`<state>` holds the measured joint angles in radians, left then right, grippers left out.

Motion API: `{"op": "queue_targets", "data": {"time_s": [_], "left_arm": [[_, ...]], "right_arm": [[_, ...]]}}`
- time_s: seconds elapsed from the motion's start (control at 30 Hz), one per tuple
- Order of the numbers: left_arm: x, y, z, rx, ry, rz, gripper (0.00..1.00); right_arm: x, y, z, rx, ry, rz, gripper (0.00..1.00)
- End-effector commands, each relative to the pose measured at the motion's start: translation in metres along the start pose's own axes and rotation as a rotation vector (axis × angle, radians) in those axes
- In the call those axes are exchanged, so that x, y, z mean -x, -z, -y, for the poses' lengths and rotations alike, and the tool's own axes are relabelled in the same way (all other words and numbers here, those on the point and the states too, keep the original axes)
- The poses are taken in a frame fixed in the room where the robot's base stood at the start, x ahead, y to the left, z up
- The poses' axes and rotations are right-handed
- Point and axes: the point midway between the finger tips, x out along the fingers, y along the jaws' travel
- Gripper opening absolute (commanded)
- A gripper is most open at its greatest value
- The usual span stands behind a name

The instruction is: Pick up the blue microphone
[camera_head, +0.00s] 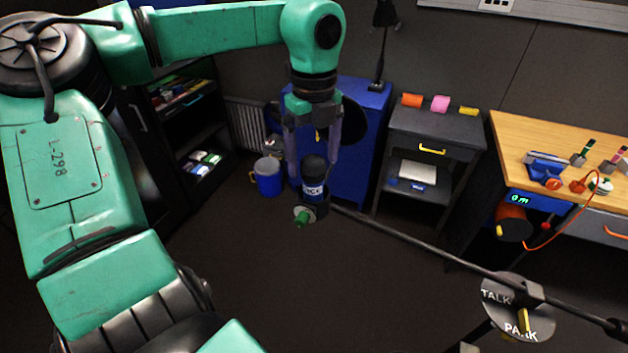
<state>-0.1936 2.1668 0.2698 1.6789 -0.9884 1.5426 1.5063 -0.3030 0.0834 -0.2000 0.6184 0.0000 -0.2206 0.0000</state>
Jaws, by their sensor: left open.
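The blue microphone (313,191) has a black head and a white label band. It stands upright in a dark holder at the left end of a long black boom (430,246). A green knob (303,217) sits on the front of the holder. My left gripper (309,182) points down from above, with its fingers open on either side of the microphone in the picture. I cannot tell whether the fingers touch it. My right gripper is not in view.
The boom runs right to a pivot disc (497,309) marked TALK and PARK, with a yellow pointer. A blue bucket (268,178) stands on the floor behind the gripper. A blue cabinet (362,140), a dark shelf unit (430,133) and a wooden workbench (565,135) stand behind.

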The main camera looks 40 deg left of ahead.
Motion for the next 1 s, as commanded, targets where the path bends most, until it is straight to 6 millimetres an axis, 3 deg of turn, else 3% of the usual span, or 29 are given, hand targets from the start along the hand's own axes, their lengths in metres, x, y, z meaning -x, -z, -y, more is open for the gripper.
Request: {"op": "queue_targets", "data": {"time_s": [0.07,0.2,0.4,0.47,0.6,0.67,1.0], "left_arm": [[-0.009,0.002,-0.001,-0.002,-0.004,-0.007,0.92],[-0.034,0.001,0.0,0.0,-0.001,-0.003,0.92],[-0.038,0.001,0.0,0.001,0.001,0.0,0.92],[-0.038,0.001,0.0,0.001,0.001,0.0,0.73],[-0.038,0.001,0.0,0.001,0.001,-0.001,0.19],[-0.038,0.001,0.0,0.001,0.001,-0.001,0.0],[-0.029,0.0,0.001,0.002,0.005,0.001,0.0]], "right_arm": [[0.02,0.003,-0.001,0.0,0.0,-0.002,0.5],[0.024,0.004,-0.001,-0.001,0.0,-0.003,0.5],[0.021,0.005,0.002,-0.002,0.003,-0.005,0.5],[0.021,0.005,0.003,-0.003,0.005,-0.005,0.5],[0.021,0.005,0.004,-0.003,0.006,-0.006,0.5],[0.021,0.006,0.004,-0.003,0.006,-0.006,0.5],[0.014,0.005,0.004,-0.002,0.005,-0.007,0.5]]}}
